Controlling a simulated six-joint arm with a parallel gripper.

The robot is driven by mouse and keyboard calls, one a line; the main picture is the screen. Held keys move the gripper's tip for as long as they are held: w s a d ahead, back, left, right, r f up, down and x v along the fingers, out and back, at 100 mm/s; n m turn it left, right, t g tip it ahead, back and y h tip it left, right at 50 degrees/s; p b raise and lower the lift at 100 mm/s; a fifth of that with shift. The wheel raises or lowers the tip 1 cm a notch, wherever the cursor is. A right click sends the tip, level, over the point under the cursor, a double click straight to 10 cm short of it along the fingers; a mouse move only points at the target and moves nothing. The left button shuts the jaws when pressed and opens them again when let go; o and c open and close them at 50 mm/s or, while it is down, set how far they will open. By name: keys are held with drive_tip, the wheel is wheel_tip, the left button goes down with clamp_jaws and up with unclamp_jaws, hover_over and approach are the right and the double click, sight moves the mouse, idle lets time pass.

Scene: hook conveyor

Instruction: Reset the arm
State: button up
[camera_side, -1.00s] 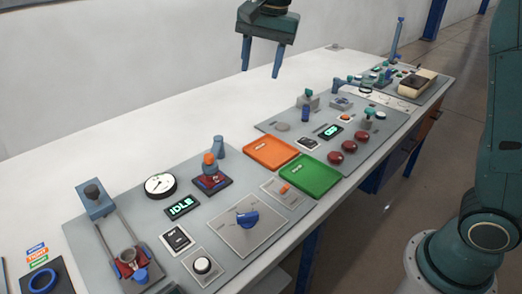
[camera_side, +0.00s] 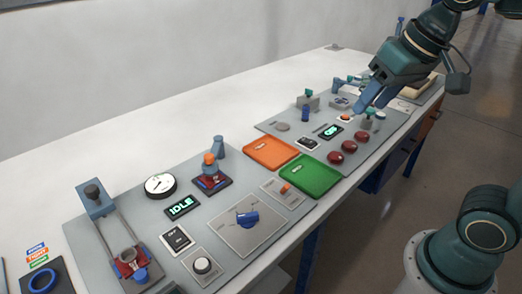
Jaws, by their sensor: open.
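My gripper (camera_side: 373,97) is at the upper right, with its blue fingers pointing down and left. It is open, and I see nothing between the fingers. It appears in front of the far panel (camera_side: 283,128), near the red buttons (camera_side: 349,147) in the picture. I cannot tell its exact height above the panel. My arm hides part of the far end of the table.
An orange tray (camera_side: 271,153) and a green tray (camera_side: 309,176) lie mid-table. The near panel (camera_side: 85,238) carries a dial gauge (camera_side: 160,186), an IDLE display (camera_side: 182,207) and a blue knob (camera_side: 248,217). The white tabletop (camera_side: 150,130) behind the panels is clear.

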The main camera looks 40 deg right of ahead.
drive_tip(key=s+f+n, duration=0.2)
drive_tip(key=s+f, duration=0.2)
drive_tip(key=s, duration=0.1)
drive_tip(key=shift+s+d+f+n+t, duration=0.15)
drive_tip(key=shift+s+d+n+t, duration=0.15)
drive_tip(key=shift+s+d+t, duration=0.1)
idle(1.2)
